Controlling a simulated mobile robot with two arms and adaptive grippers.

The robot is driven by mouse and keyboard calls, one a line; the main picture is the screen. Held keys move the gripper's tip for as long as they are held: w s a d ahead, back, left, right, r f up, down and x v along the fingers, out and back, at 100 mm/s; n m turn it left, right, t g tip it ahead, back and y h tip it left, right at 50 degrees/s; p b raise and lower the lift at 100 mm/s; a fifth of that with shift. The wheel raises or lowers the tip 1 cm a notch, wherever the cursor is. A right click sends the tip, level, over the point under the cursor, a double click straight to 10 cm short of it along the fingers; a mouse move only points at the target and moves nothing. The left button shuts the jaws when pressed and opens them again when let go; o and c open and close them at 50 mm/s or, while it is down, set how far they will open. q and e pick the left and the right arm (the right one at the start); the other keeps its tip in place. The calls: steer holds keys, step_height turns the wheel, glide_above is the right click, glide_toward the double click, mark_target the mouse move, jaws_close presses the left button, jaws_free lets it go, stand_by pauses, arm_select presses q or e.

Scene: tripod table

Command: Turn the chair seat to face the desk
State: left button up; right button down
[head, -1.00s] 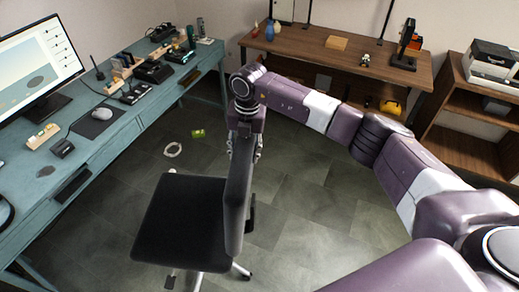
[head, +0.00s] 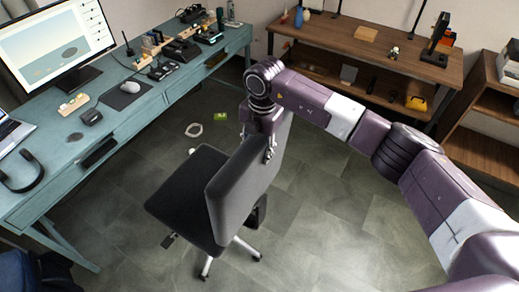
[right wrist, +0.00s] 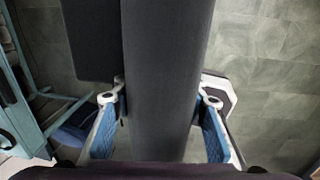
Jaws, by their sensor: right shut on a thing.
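The dark grey office chair has its seat (head: 182,200) on the left and its backrest (head: 235,190) on the right, tilted away from the desk. The seat's free edge points toward the teal desk (head: 135,118) at the left. My right gripper (head: 270,150) is at the far top corner of the backrest. In the right wrist view its two blue-padded fingers (right wrist: 160,115) stand on both sides of the backrest (right wrist: 160,75), shut on it. The seat (right wrist: 92,40) shows at the left there. My left gripper is not in view.
The desk holds a monitor (head: 55,50), mouse, laptop and headphones. A wooden shelf table (head: 365,55) stands at the back. Floor to the chair's right is clear.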

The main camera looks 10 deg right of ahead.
steer(key=shift+d, duration=0.1)
steer(key=c, duration=1.2)
jaws_free()
steer(key=shift+o, duration=0.2)
steer(key=r, duration=1.2)
steer(key=shift+s+d, duration=0.3)
steer(key=shift+d, duration=0.1)
